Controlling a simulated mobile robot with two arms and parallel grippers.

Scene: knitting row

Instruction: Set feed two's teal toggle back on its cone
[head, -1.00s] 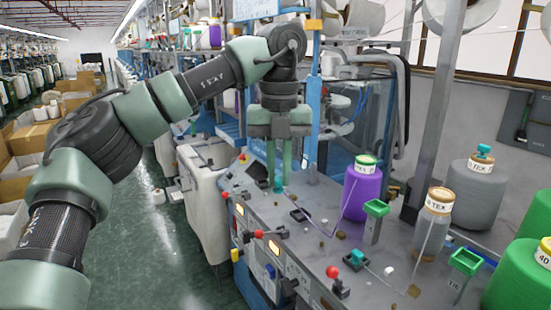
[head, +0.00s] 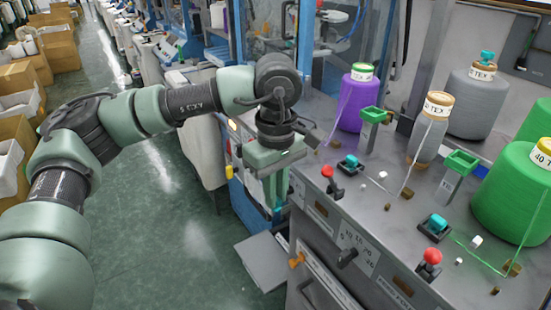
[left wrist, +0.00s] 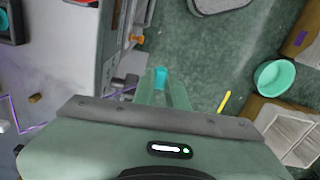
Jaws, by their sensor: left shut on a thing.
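My left gripper (head: 275,203) points down beside the machine's front edge. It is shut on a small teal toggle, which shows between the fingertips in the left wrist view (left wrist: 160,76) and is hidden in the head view. A purple cone (head: 356,103), a slim grey cone (head: 428,138), a large grey cone (head: 474,106) and a green cone (head: 515,198) stand on the machine deck. Another teal piece (head: 487,57) sits on top of the large grey cone. I cannot tell which cone is feed two's. My right gripper is not in view.
The grey deck (head: 400,225) carries red-knobbed levers (head: 431,257), teal pieces in black holders (head: 437,223) and green-topped posts (head: 461,162). An open panel (head: 264,262) juts out low.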

